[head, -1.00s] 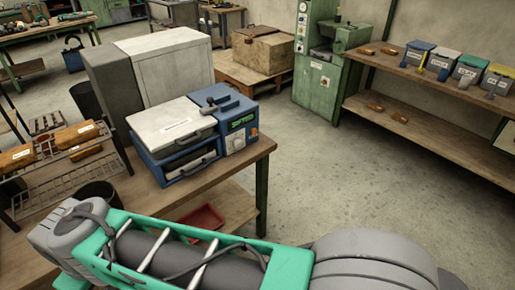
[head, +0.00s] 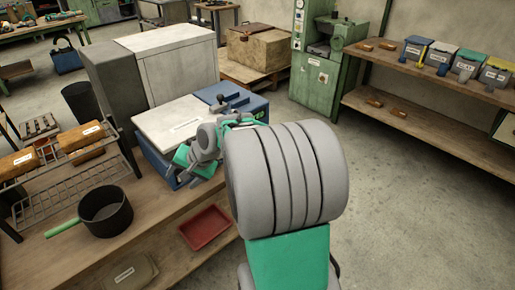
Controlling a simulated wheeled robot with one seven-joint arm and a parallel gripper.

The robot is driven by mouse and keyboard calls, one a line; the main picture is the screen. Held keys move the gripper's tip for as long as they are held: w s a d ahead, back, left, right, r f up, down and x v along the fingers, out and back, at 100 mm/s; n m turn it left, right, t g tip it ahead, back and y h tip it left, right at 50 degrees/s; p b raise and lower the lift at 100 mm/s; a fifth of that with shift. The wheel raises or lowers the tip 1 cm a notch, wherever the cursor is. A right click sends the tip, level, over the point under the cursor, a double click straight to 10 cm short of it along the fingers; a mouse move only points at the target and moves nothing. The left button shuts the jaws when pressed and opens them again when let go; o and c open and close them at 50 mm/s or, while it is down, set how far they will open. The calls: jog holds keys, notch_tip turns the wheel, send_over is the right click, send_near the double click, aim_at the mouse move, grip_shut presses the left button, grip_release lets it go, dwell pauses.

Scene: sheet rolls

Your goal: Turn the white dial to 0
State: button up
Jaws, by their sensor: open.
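The blue machine (head: 258,107) with a pale flat lid (head: 180,122) stands on the wooden bench in the head view. Its control panel, where a pale round dial showed earlier, is now hidden behind my arm; only a bit of the green lettering shows. The dial's setting cannot be read. My gripper (head: 193,160) is at the front of the machine, small and partly covered by my own wrist. It is open, with nothing seen in it. Whether it touches the dial or the machine cannot be told.
A dark pot (head: 106,212) with a green handle and a wire rack (head: 75,185) with wrapped loaf-like blocks are at the left of the bench. A grey cabinet (head: 170,68) stands behind the machine. A red tray (head: 205,228) lies below. The floor at right is clear.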

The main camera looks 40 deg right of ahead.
jog(key=w+d+f+m+t, duration=0.1)
jog(key=w+d+f+m, duration=0.1)
jog(key=d, duration=0.3)
jog(key=w+d+f+m+t, duration=0.2)
jog(key=d+m, duration=0.3)
jog(key=d, duration=0.1)
jog(key=w+d+f+m+t+y+b, duration=0.1)
jog(key=w+d+f+m+t, duration=0.1)
jog(key=d, duration=0.4)
jog(key=shift+f+m, duration=0.15)
jog(key=shift+m, duration=0.65)
jog(key=s+d+f+m+t+h+b, duration=0.1)
jog(key=s+d+f+m+t+h, duration=0.15)
jog(key=d+m, duration=0.55)
jog(key=s+d+f+m+t+h, duration=0.1)
jog(key=s+d+m+t, duration=0.35)
jog(key=d, duration=0.45)
jog(key=shift+m+g, duration=0.25)
jog(key=shift+g, duration=0.05)
jog(key=w, duration=0.7)
jog(key=shift+f+p, duration=0.15)
jog(key=shift+p, duration=0.2)
jog(key=shift+w, duration=0.4)
grip_shut()
